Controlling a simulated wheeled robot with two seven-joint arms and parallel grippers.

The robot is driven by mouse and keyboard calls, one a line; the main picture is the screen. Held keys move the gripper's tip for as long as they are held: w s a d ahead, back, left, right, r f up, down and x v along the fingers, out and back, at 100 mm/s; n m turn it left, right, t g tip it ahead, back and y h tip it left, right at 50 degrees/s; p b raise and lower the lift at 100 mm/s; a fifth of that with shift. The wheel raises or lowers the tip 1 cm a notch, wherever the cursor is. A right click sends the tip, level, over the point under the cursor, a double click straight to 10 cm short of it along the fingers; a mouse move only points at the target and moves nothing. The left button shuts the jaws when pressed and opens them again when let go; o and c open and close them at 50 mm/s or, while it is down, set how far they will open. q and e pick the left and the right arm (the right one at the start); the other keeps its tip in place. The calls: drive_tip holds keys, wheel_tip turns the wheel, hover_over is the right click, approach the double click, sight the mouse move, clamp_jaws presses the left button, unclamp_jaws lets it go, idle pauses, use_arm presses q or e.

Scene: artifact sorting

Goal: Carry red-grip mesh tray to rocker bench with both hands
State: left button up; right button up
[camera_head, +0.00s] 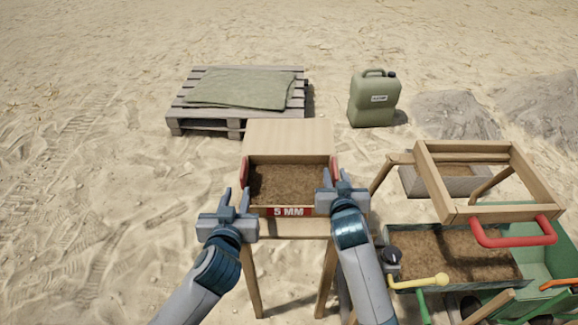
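The red-grip mesh tray (289,211) is a wooden box of brown soil with a "5 MM" label on its front. It rests on a small wooden stand (289,135). Its left red grip (245,170) and right red grip (332,165) show at the sides. My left gripper (236,196) is open and empty, just in front and left of the left grip. My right gripper (335,177) looks open, its fingertips close to the right grip; contact cannot be told. A wooden frame with a red handle (478,214), probably the rocker bench, stands to the right.
A soil-filled green-edged bin (400,236) and a green wheelbarrow (545,245) stand below the frame at right. A pallet (205,124) with a folded cloth (240,88) and a green jerrycan (374,100) are behind. Sand at left is clear.

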drive_tip(key=v, duration=1)
use_arm(q)
drive_tip(key=shift+s+f, duration=0.1)
use_arm(e)
drive_tip(key=shift+s, duration=0.2)
